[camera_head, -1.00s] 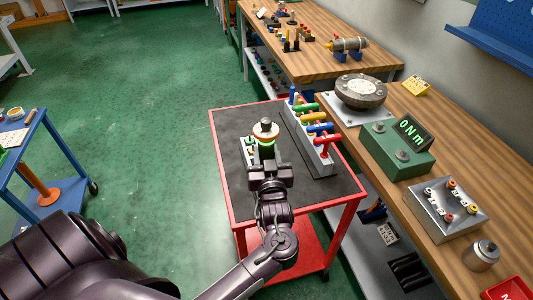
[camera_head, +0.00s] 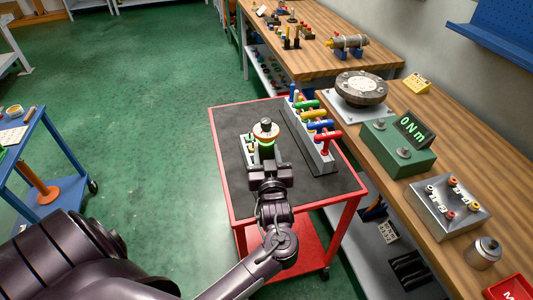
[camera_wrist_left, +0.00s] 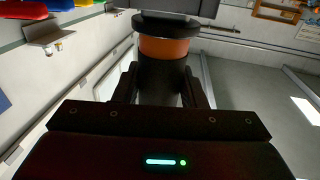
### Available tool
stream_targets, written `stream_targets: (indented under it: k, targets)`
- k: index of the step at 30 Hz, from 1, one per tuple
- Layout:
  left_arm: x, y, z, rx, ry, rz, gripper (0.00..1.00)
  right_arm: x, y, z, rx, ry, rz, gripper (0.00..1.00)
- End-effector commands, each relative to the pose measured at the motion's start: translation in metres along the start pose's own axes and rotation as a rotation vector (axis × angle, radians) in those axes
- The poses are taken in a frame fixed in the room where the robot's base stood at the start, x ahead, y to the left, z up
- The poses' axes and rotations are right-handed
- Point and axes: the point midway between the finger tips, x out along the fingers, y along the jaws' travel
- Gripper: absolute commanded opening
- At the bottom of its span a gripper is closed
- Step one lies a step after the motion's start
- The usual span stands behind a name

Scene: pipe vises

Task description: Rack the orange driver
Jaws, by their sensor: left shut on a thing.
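My left gripper (camera_head: 267,155) is over the red cart's dark top and shut on the orange driver (camera_head: 265,129), which shows a dark and pale top and an orange band. In the left wrist view the orange band (camera_wrist_left: 168,48) sits on a black cylinder between the two fingers. To the right of the gripper, apart from it, a long pale rack (camera_head: 318,158) holds several T-handled drivers, among them a green one (camera_head: 306,105), a blue one (camera_head: 320,126) and a red one (camera_head: 325,139). The driver's lower end is hidden in the head view. My right gripper is not in view.
The red cart (camera_head: 345,196) has free dark surface left of the gripper. A small pale holder (camera_head: 247,150) is partly hidden beside the gripper. Right of the cart, a wooden bench carries a round flanged disc (camera_head: 361,88), a green torque tester (camera_head: 397,148) and a metal box (camera_head: 448,208).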

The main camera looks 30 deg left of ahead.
Motion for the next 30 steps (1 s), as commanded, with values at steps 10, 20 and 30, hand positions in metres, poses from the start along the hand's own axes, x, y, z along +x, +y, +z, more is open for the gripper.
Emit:
stream_targets:
  k: [10,20,30]
  targets:
    - [0.0004,0.0002,0.0022,-0.003,0.006,0.0,0.01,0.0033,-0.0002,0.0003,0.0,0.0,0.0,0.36]
    - [0.0003,0.0002,0.0062,-0.003,0.005,0.0,0.01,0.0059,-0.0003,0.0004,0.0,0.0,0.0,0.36]
    - [0.0,0.0002,0.0072,-0.001,0.002,0.0,0.63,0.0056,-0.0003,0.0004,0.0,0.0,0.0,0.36]
